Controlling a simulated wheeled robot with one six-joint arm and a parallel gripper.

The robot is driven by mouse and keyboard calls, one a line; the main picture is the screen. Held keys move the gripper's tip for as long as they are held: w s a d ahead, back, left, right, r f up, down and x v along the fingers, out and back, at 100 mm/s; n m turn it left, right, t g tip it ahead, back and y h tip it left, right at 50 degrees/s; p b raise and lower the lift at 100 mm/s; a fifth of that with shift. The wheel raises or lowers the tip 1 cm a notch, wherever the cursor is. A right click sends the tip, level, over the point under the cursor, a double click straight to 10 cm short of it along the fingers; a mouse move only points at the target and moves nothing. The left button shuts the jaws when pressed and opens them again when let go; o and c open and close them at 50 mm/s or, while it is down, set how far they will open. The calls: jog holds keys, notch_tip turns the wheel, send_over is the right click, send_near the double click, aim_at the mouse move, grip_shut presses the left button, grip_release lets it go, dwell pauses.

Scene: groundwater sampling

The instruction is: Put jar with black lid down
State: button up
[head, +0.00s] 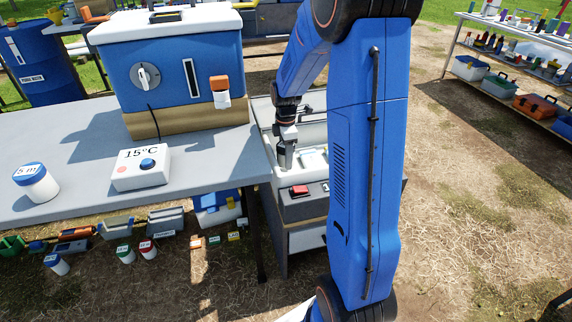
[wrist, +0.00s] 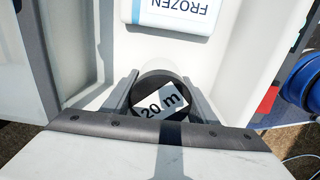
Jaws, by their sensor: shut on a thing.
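The jar's black lid (wrist: 153,82) with a "20 m" label sits between the two fingers of my gripper (wrist: 161,95) in the wrist view. My gripper is shut on the jar. The white jar body shows only a little beyond the lid. In the head view my gripper (head: 285,158) points down inside a white-walled container (head: 262,112) right of the grey table. I cannot tell whether the jar's base touches the container's floor.
A pack marked "FROZEN" (wrist: 170,14) lies in the container close beyond the jar. The container's walls stand close on both sides. The grey table (head: 215,165) holds a blue cooling box (head: 170,65), a 15°C controller (head: 140,175) and a "5 m" jar (head: 38,187).

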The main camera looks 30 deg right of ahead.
jog(key=shift+f, duration=1.95)
jog(key=shift+f, duration=0.1)
jog(key=o, duration=1.3)
jog(key=shift+c, duration=0.2)
notch_tip(320, 180, up, 12)
jog(key=shift+r, duration=0.15)
jog(key=shift+s, duration=0.15)
